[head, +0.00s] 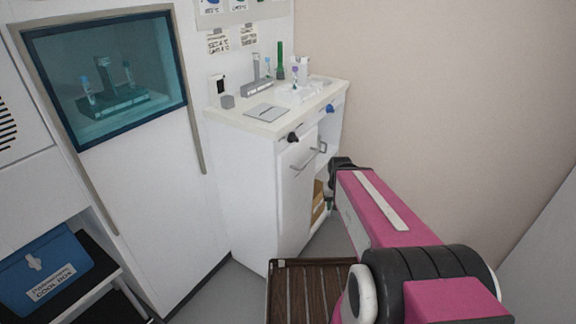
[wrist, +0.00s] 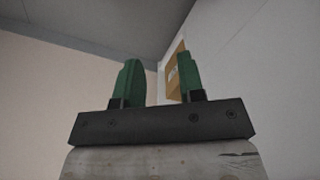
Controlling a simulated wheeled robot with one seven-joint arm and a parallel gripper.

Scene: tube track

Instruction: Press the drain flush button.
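I cannot pick out a drain flush button for certain in either view. On the counter's front edge are a black knob (head: 293,137) and a blue knob (head: 329,107), both small, with no readable label. My gripper (wrist: 158,62) shows in the wrist view with its two green fingers apart and nothing between them. In the head view the pink arm reaches toward the cabinet's right side, and the gripper is mostly hidden behind its black wrist part. It is lower than the knobs in the picture.
The white counter (head: 235,113) carries a tube rack, a green tube (head: 280,62) and a grey pad (head: 267,112). Below it is a cabinet door with a handle (head: 309,160). A glass-fronted unit (head: 150,60) and a blue cool box (head: 45,270) stand left. A brown slatted surface (head: 300,290) lies below.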

